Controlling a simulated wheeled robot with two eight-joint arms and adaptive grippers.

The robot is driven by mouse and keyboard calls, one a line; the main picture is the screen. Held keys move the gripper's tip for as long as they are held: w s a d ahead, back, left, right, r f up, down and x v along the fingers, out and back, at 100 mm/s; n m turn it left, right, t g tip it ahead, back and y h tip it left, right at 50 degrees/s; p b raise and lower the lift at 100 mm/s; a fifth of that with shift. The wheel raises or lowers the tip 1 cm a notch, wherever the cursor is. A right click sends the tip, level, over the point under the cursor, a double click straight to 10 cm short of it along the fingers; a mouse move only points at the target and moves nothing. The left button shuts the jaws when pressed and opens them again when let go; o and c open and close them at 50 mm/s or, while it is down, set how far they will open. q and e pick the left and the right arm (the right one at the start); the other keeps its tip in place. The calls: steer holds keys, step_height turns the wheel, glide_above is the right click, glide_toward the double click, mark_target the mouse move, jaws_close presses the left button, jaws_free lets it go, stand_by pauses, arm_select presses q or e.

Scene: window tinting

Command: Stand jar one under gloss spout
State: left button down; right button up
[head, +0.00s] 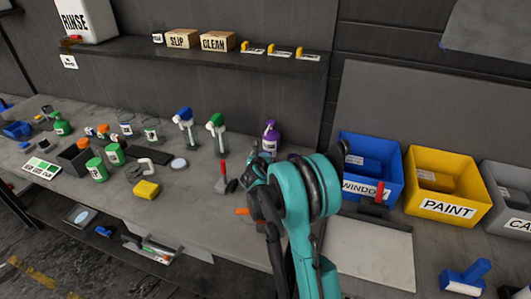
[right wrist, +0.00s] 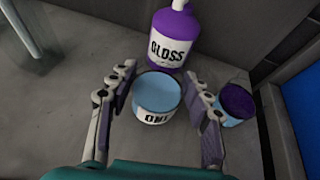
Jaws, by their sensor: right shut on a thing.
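Jar one (right wrist: 155,114), an open pale-blue jar with a label reading ONE, sits between the fingers of my right gripper (right wrist: 159,88) in the right wrist view. The gripper is shut on it. The jar looks upright, in front of the purple gloss bottle (right wrist: 174,38); I cannot tell whether it touches the bench. The bottle's spout (right wrist: 180,4) is at the top edge of that view. In the head view the gloss bottle (head: 270,137) stands at the back of the bench, just beyond my right gripper (head: 254,172). My arm hides the jar there. My left gripper is not in view.
A blue jar with purple contents (right wrist: 236,103) stands close to the right finger. Spray bottles (head: 217,133) stand further left. Blue (head: 367,170) and yellow (head: 446,185) bins are on the right.

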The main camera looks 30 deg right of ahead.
steer(key=w+d, duration=0.1)
steer(key=w+d+b, duration=0.1)
steer(key=w, duration=0.1)
steer(key=shift+w+d, duration=0.2)
steer(key=shift+d, duration=0.2)
steer(key=shift+f+b, duration=0.45)
steer(key=shift+f, duration=0.25)
steer(key=shift+s+a+r, duration=0.15)
steer(key=o, duration=1.3)
